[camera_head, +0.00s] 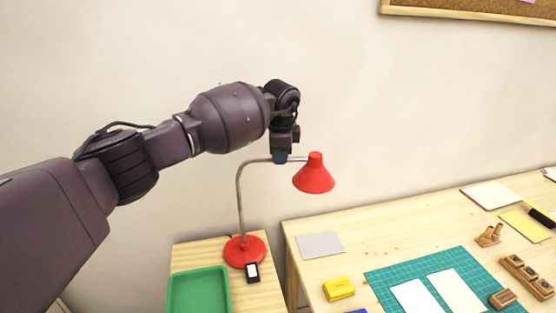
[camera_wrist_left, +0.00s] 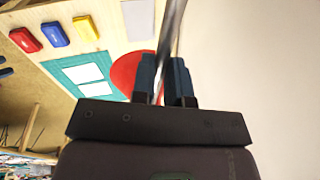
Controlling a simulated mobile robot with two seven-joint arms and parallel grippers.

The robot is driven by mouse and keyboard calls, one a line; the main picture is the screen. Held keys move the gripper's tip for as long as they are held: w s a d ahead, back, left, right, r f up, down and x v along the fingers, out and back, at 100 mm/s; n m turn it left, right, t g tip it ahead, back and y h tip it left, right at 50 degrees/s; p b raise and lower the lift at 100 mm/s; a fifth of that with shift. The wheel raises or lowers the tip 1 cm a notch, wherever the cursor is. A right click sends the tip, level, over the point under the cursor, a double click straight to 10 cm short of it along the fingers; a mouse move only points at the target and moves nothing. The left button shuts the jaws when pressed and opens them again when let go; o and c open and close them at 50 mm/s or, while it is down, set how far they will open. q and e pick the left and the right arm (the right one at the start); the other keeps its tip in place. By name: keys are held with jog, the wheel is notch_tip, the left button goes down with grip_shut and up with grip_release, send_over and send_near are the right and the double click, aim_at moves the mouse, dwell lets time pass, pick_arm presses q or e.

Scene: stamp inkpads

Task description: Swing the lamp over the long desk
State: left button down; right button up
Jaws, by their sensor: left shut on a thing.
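The lamp has a red shade (camera_head: 314,176), a thin metal gooseneck (camera_head: 239,195) and a round red base (camera_head: 245,249) on a small side table (camera_head: 264,289). Its shade hangs at the gap between that table and the long desk (camera_head: 386,241), near the desk's left back corner. My left gripper (camera_head: 280,157) is shut on the lamp's arm just left of the shade. In the left wrist view its two blue fingers (camera_wrist_left: 164,80) sit either side of the metal arm (camera_wrist_left: 171,35), with the red shade (camera_wrist_left: 125,70) behind. My right gripper is not in view.
The desk holds a teal cutting mat (camera_head: 388,273), a yellow inkpad (camera_head: 338,289), a grey sheet (camera_head: 320,245) and wooden stamps (camera_head: 525,277). The wall stands close behind.

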pick_arm(q)
jog(key=shift+w+a+r+n, duration=0.1)
jog(key=shift+w+a+n, duration=0.05)
jog(key=shift+w+n, duration=0.65)
jog(key=c, duration=1.1)
grip_release()
jog(key=r, duration=0.3)
jog(key=s+r, duration=0.1)
jog(key=r, duration=0.3)
jog(key=s+r, duration=0.1)
jog(key=r, duration=0.2)
jog(key=shift+d+r, duration=0.25)
jog(key=shift+m, duration=0.3)
